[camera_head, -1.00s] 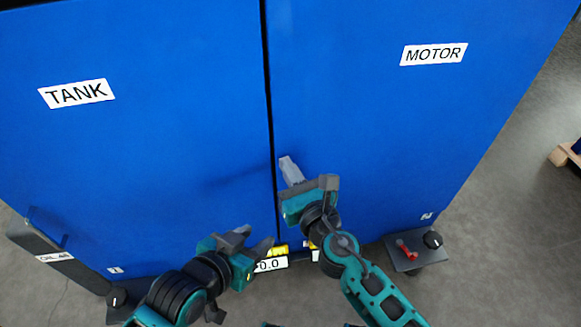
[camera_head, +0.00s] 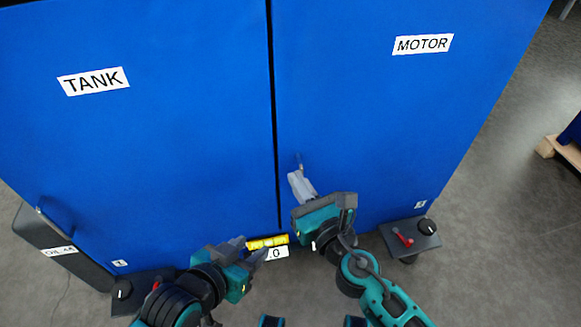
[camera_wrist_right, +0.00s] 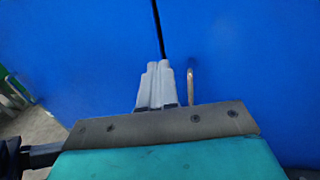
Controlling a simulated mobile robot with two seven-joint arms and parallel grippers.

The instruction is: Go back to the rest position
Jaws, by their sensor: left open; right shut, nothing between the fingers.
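My left gripper (camera_head: 256,250) is open and empty, low in front of the cabinet's lower edge in the head view. My right gripper (camera_head: 293,176) is shut with nothing between its fingers, in front of the blue door (camera_head: 380,120) labelled MOTOR. In the right wrist view its two grey fingers (camera_wrist_right: 157,82) lie side by side. A thin metal handle (camera_wrist_right: 191,86) on the door stands just right of the fingers, apart from them in that view. The handle's top also shows just above the fingertips in the head view (camera_head: 299,158).
A blue door (camera_head: 150,150) labelled TANK is on the left, closed against the MOTOR door. A panel with a red lever (camera_head: 403,238) and a black knob sits at lower right. A grey OIL box (camera_head: 45,240) is at lower left. A wooden pallet (camera_head: 560,150) lies at far right.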

